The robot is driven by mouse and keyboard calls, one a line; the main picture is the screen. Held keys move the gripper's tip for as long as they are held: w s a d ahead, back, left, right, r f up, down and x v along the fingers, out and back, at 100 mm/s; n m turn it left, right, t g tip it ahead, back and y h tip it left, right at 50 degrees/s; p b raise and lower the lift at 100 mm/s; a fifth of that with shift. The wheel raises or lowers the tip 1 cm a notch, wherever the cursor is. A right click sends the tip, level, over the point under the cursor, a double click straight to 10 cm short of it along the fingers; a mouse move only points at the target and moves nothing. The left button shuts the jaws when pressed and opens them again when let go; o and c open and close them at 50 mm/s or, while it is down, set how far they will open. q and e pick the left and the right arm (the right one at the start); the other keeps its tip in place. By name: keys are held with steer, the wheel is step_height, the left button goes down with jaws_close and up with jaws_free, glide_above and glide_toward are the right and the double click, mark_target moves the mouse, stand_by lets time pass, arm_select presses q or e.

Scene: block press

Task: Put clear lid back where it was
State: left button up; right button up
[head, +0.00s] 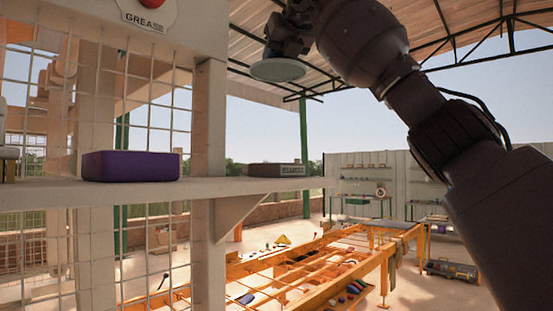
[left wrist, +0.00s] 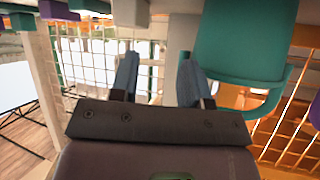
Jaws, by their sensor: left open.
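A round, flat, grey-green disc (head: 278,69), which looks like the clear lid, hangs in the air at the top middle of the head view. My right gripper (head: 285,48) is just above it and appears shut on it; the fingertips are too dark to make out clearly. The lid is above the shelf, apart from it. My left gripper (left wrist: 158,78) shows only in the left wrist view, its two blue-grey fingers apart with nothing between them. The container the lid belongs to cannot be made out.
A pale shelf (head: 225,188) carries a purple block (head: 131,165) and a grey labelled block (head: 277,170). A wire mesh (head: 150,110) stands behind it. An orange table frame (head: 330,262) is below right. A teal seat-like thing (left wrist: 245,45) is near my left gripper in the wrist view.

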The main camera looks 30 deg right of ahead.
arm_select(q)
steer(key=shift+f, duration=0.2)
arm_select(e)
steer(key=shift+w+f, duration=0.1)
steer(key=shift+f, duration=0.35)
arm_select(q)
step_height(320, 180, down, 3)
steer(key=b, duration=0.2)
steer(key=shift+s+b, duration=0.1)
steer(key=shift+b, duration=0.3)
arm_select(e)
step_height(320, 180, down, 14)
steer(key=shift+f, duration=0.25)
arm_select(q)
steer(key=shift+s+f, duration=0.2)
arm_select(e)
steer(key=shift+a+f, duration=0.1)
steer(key=shift+f, duration=0.5)
arm_select(q)
steer(key=shift+f, duration=0.15)
arm_select(e)
step_height(320, 180, down, 3)
steer(key=shift+f, duration=0.2)
arm_select(q)
steer(key=shift+w, duration=0.1)
arm_select(e)
steer(key=shift+y, duration=0.3)
